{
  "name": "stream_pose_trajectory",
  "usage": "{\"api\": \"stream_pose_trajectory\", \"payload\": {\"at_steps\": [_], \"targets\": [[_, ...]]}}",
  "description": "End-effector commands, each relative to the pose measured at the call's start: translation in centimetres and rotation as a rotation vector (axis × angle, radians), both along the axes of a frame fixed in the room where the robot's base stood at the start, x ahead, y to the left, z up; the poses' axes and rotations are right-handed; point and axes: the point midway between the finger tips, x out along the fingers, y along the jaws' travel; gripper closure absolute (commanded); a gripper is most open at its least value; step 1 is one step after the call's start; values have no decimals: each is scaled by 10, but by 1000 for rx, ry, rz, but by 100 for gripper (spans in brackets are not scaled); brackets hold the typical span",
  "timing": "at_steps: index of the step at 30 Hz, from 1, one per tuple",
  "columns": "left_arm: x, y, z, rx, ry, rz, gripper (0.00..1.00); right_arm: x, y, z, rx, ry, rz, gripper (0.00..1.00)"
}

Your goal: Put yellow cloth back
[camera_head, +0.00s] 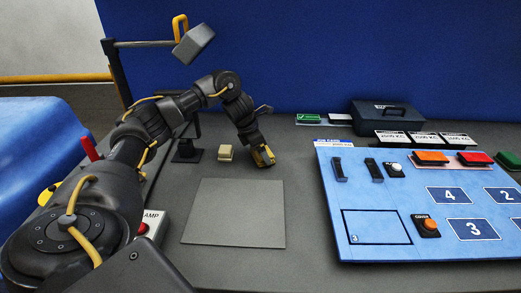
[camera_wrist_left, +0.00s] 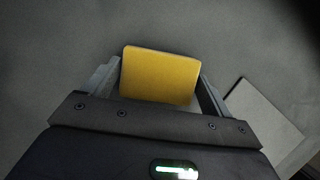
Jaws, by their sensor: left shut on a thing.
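The yellow cloth (camera_wrist_left: 160,74) shows in the left wrist view as a flat, folded-looking yellow piece between the two fingers. My left gripper (camera_head: 264,156) is shut on it, low over the grey table behind the grey square mat (camera_head: 234,212). In the head view only a little yellow shows at the fingertips, and I cannot tell whether the cloth touches the table. The mat's corner also appears at the right of the left wrist view (camera_wrist_left: 262,118). My right gripper is not in view.
A small beige block (camera_head: 225,152) stands just left of my left gripper. A blue numbered panel (camera_head: 375,215) with buttons fills the right side. A dark case (camera_head: 388,115) sits behind it. The mat is bare.

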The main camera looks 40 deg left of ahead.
Motion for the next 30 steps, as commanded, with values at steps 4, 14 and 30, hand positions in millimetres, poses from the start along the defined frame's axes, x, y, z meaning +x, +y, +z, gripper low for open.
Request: {"api": "stream_pose_trajectory", "payload": {"at_steps": [4, 14, 30], "targets": [[0, 0, -3, 0, 0, 0, 11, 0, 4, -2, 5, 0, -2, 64], [0, 0, -1, 0, 0, 0, 0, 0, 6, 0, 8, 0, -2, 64], [-29, 18, 89, 1, -4, 0, 0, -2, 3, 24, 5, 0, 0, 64]]}}
